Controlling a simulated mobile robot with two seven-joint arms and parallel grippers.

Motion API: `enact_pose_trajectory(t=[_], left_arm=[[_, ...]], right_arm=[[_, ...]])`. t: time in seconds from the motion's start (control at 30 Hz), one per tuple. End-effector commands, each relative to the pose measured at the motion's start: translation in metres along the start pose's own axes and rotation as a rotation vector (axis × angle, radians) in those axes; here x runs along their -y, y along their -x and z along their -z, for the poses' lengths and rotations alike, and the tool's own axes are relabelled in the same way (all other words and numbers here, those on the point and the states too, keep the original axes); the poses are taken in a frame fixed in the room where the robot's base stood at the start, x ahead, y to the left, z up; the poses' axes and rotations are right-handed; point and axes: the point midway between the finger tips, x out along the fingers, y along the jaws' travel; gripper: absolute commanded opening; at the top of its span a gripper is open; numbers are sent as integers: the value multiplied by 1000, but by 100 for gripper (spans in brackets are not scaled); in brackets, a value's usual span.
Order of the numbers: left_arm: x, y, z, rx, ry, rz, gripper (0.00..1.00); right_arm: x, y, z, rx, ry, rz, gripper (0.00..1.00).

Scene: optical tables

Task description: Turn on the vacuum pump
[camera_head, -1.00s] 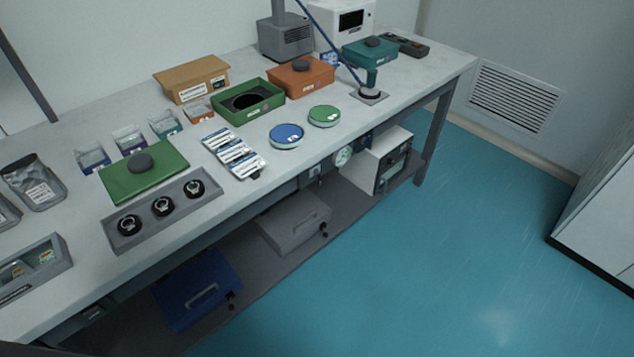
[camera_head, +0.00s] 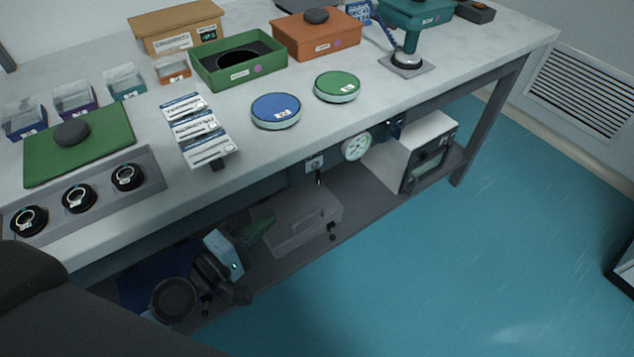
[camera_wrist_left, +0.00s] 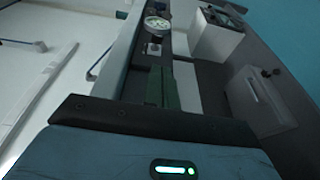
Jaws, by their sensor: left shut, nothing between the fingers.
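A white box with a dark front panel (camera_head: 428,160) stands on the lower shelf and may be the vacuum pump; no label is readable. A round gauge (camera_head: 355,146) and a small grey switch plate (camera_head: 315,163) sit under the table's front edge. In the left wrist view the gauge (camera_wrist_left: 157,26) and plate (camera_wrist_left: 153,48) are beyond my fingertips. My left gripper (camera_head: 266,222) has green fingers, is shut and empty, and is below the tabletop, left of and lower than the plate, apart from it. The fingers (camera_wrist_left: 162,86) also show in the left wrist view. My right gripper is not in view.
A grey case (camera_head: 300,222) stands on the lower shelf (camera_head: 345,205), close to my left gripper. A blue case (camera_head: 145,285) is behind my forearm. The tabletop (camera_head: 250,150) above holds bins, discs and packets. The blue floor in front is clear.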

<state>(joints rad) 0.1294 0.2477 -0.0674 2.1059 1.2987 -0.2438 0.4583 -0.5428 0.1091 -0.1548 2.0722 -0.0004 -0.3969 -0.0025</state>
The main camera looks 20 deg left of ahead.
Motion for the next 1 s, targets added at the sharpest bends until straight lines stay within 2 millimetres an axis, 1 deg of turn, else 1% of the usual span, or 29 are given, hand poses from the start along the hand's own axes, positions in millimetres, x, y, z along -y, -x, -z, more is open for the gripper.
enact_pose_trajectory(t=[0.13,0.43,0.53,0.67,0.83,1.0], left_arm=[[-4,-3,2,1,23,-17,0],[-5,-4,2,1,23,-17,0],[-5,-9,2,0,23,-18,0],[-7,-25,2,0,24,-20,0],[-8,-55,2,1,24,-21,0],[-7,-81,2,1,23,-19,0]], right_arm=[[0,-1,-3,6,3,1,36],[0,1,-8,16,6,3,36],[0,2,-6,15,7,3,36],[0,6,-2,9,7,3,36],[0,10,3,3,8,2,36],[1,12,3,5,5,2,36]])
